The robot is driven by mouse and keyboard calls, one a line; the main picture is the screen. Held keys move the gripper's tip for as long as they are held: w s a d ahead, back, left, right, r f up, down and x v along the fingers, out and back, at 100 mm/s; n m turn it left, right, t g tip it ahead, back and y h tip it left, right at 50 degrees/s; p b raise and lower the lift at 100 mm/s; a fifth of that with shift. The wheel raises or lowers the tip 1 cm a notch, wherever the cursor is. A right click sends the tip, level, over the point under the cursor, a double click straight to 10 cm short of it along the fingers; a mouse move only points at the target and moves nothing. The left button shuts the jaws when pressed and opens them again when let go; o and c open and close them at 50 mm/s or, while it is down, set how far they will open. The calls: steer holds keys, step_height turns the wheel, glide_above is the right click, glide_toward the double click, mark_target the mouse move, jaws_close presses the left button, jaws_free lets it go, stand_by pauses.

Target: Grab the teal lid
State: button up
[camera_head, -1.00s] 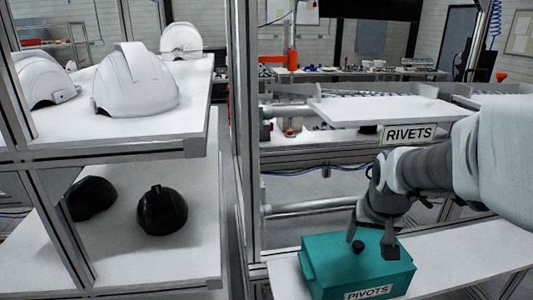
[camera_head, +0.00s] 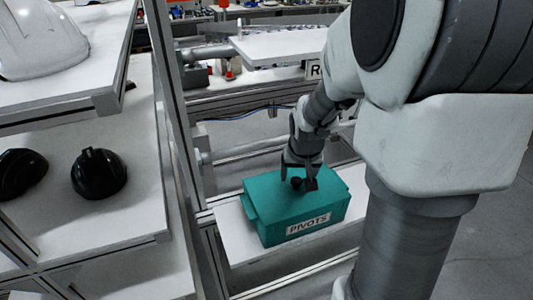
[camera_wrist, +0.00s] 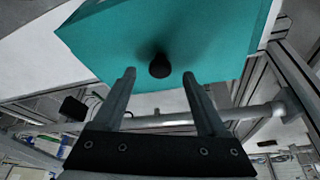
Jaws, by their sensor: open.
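The teal lid (camera_head: 268,195) closes the top of a teal box (camera_head: 315,228) labelled PIVOTS, on a white lower shelf. A black knob (camera_head: 297,183) stands on the lid. My gripper (camera_head: 299,180) is open right at the knob, with its fingers pointing down on either side of it in the head view. In the wrist view the lid (camera_wrist: 195,30) fills the top, and the knob (camera_wrist: 160,66) lies just beyond and between the tips of my open gripper (camera_wrist: 159,75). I cannot tell whether the fingers touch the knob.
A white upper shelf (camera_head: 270,50) with a partly hidden label stands behind the box. At left, a rack holds a white helmet shell (camera_head: 40,42) above and black shells (camera_head: 98,174) below. A metal post (camera_head: 172,100) separates that rack from the box.

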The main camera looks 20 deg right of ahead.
steer(key=shift+x, duration=1.1)
jaws_close()
